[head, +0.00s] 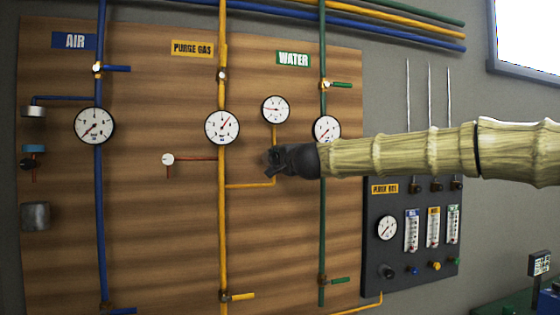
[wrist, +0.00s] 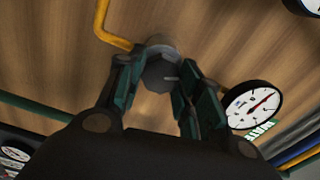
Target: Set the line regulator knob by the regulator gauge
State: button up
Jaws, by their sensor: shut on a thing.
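The line regulator knob (wrist: 161,74), dark grey and round with a pale mark on its face, sits between the two fingers of my gripper (wrist: 158,80) in the wrist view. My gripper is shut on it. In the head view my gripper (head: 274,158) is at the wooden panel and hides the knob. The regulator gauge (head: 275,109) is white with a black rim, just above my gripper on a short yellow pipe. It also shows at the right in the wrist view (wrist: 253,105), with a red needle; its numbers are too small to read.
The purge gas gauge (head: 222,127) and yellow pipe (head: 222,205) are left of my gripper. The water gauge (head: 326,128) and green pipe (head: 322,230) are close on the right, by my arm. A dark flowmeter panel (head: 387,262) is below my arm.

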jog(key=o, duration=1)
jog(key=shift+d, duration=0.1)
jog(key=shift+o, duration=0.2)
jog(key=v, duration=1.2)
